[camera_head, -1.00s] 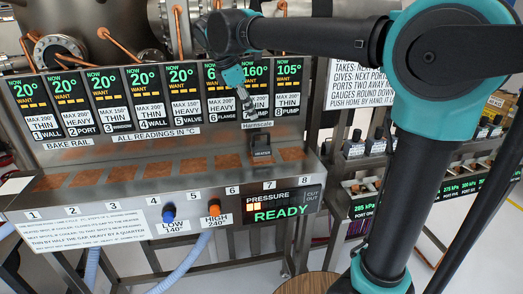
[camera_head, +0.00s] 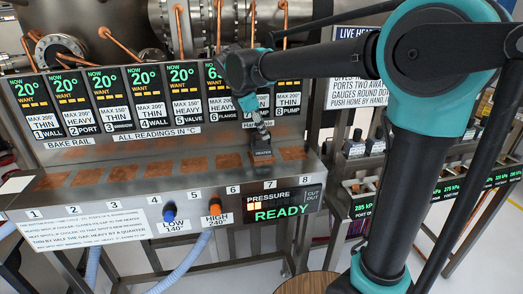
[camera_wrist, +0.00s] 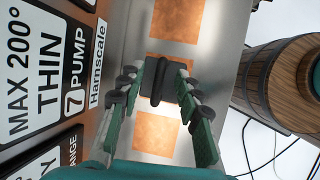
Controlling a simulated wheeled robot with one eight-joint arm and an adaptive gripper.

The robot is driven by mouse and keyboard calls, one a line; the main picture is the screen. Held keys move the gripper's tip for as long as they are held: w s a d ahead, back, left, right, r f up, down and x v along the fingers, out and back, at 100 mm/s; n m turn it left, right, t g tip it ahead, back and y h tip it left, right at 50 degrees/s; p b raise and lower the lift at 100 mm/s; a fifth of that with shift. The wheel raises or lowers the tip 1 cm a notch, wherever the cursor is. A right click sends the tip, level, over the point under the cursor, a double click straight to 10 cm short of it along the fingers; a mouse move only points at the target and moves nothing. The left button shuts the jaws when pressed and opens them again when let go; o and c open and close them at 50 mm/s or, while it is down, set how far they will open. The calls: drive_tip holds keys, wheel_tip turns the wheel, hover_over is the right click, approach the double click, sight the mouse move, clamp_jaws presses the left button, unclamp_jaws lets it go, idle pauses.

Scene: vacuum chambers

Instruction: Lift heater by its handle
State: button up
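My gripper (camera_head: 261,135) is just above the heater. In the wrist view my gripper (camera_wrist: 160,92) is open, with one green, black-tipped finger on each side of the handle. Gaps show between the fingers and the handle; contact is not visible.
The display panel (camera_head: 120,100) with temperature readouts rises behind the rail. Bare copper patches (camera_head: 194,164) lie along the rail to the left. A blue knob (camera_head: 169,212) and an orange knob (camera_head: 214,207) stick out in front.

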drive_tip(key=shift+c, duration=0.2)
clamp_jaws()
drive_tip(key=shift+r, duration=0.2)
